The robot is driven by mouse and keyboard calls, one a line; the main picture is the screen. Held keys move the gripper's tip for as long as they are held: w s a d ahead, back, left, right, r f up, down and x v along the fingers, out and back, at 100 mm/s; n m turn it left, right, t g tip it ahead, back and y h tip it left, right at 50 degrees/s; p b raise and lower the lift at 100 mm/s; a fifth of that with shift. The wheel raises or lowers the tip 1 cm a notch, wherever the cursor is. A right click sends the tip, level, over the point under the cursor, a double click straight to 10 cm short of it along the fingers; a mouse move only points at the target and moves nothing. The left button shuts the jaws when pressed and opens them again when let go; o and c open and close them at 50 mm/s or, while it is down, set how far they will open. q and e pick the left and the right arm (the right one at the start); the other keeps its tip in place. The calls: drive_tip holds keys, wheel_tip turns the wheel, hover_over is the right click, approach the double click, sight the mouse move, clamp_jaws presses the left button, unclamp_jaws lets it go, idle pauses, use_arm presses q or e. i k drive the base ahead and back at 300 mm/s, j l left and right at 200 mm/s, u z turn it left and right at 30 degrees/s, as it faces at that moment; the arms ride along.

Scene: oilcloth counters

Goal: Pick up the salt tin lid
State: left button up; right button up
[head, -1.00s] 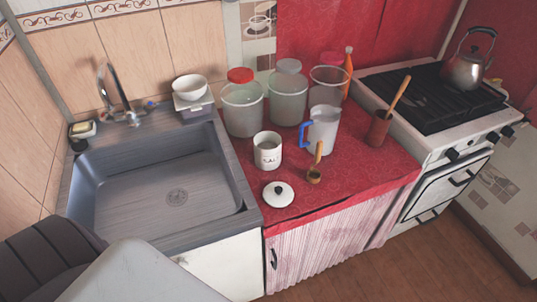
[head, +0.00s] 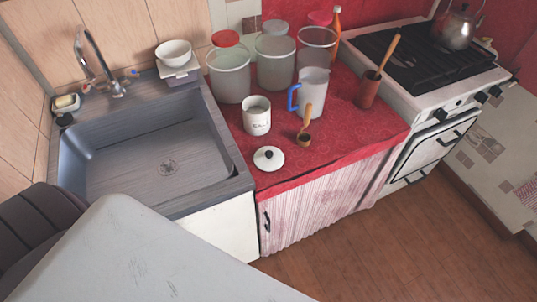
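The salt tin lid (head: 269,159) is a round white lid with a dark knob. It lies on the red oilcloth counter (head: 345,140), close to the counter's front edge. The white salt tin (head: 257,117) stands open just behind it, with dark lettering on its front. Neither of my grippers shows in the head view.
A wooden-handled scoop (head: 305,131) and a jug with a blue handle (head: 311,93) stand right of the tin. Several large canisters stand behind. The sink (head: 160,150) is on the left, the stove (head: 425,75) on the right. A pale grey surface (head: 140,250) fills the lower left.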

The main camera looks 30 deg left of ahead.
sight(268, 159)
drive_tip(key=l+u, duration=0.1)
drive_tip(key=u, duration=0.3)
drive_tip(key=i+l+u, duration=0.1)
drive_tip(key=u, duration=0.3)
drive_tip(key=l, duration=0.1)
